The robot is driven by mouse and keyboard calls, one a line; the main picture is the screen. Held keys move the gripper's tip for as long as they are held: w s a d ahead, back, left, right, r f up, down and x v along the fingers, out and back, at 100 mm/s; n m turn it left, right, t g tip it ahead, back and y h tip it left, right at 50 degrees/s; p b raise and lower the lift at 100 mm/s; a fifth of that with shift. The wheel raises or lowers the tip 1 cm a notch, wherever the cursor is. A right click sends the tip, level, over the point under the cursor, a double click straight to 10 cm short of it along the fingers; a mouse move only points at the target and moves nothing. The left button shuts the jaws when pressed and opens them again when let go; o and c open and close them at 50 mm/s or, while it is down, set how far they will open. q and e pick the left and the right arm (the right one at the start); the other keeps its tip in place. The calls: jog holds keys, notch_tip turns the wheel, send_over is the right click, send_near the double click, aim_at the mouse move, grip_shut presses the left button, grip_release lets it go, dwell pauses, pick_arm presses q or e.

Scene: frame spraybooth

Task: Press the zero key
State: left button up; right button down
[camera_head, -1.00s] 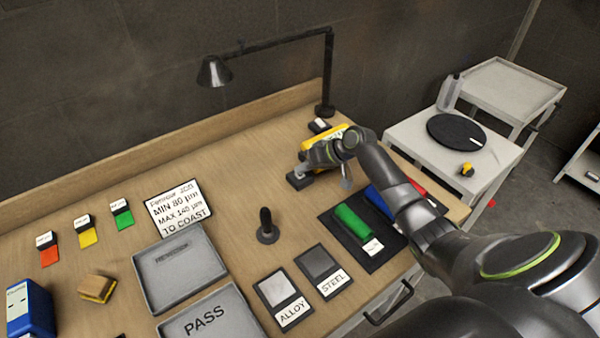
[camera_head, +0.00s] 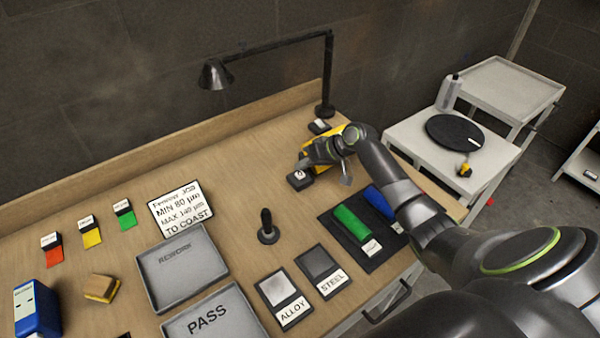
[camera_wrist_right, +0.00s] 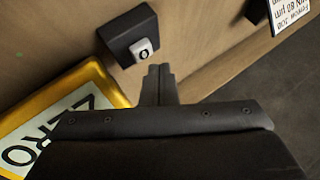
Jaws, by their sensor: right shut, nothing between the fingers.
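The zero key is a small pale button (camera_wrist_right: 144,50) on a black box (camera_wrist_right: 128,32) in the right wrist view. In the head view the box (camera_head: 300,181) sits on the bench with the pale key (camera_head: 299,174) on top. A yellow-framed plate lettered ZERO (camera_wrist_right: 52,120) lies beside the box and is partly cut off; its yellow (camera_head: 320,150) shows behind my arm in the head view. My right gripper (camera_wrist_right: 158,72) is shut and empty, its fingertips close to the key, with a visible gap in the wrist picture. My left gripper is out of view.
A black post on a round base (camera_head: 267,228) stands in front of the box.

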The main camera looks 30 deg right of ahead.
aim_at(304, 175)
jog(key=shift+r+p, duration=2.2)
jog(key=shift+r, duration=0.35)
jog(key=shift+f, duration=0.1)
